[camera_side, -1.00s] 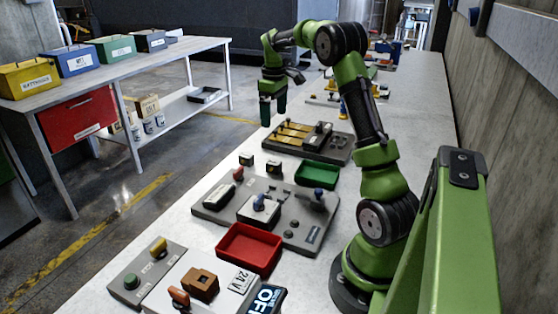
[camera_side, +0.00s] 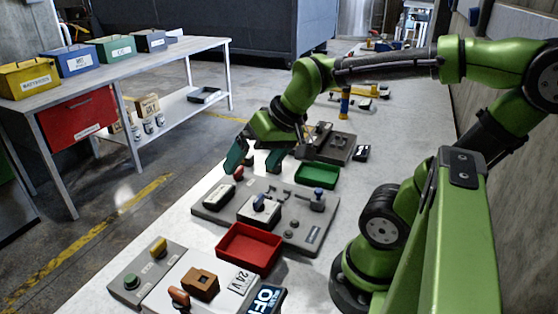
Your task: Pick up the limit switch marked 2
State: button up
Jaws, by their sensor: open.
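My gripper (camera_side: 251,171) is open and points down over the far-left part of the grey switch panel (camera_side: 222,215), its two green fingers spread apart. The two small dark blocks with pale-green faces, which stood behind the panel earlier, are now mostly hidden by the fingers. I cannot read a number on either, so I cannot tell which is marked 2. Nothing is visibly held.
A green tray (camera_side: 318,181) lies right of my gripper and a red tray (camera_side: 219,246) nearer the camera. A dark labelled block (camera_side: 362,153) lies at the right.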

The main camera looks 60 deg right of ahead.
jog(key=shift+n+t+y, duration=0.4)
jog(key=shift+n+t, duration=0.2)
jog(key=shift+n, duration=0.1)
jog(key=s+a, duration=0.1)
jog(key=s+a+r, duration=0.1)
jog(key=a, duration=0.1)
jog(key=shift+s+a+r, duration=0.2)
jog(key=shift+s, duration=0.15)
jog(key=shift+c, duration=1.3)
jog(key=c, duration=0.4)
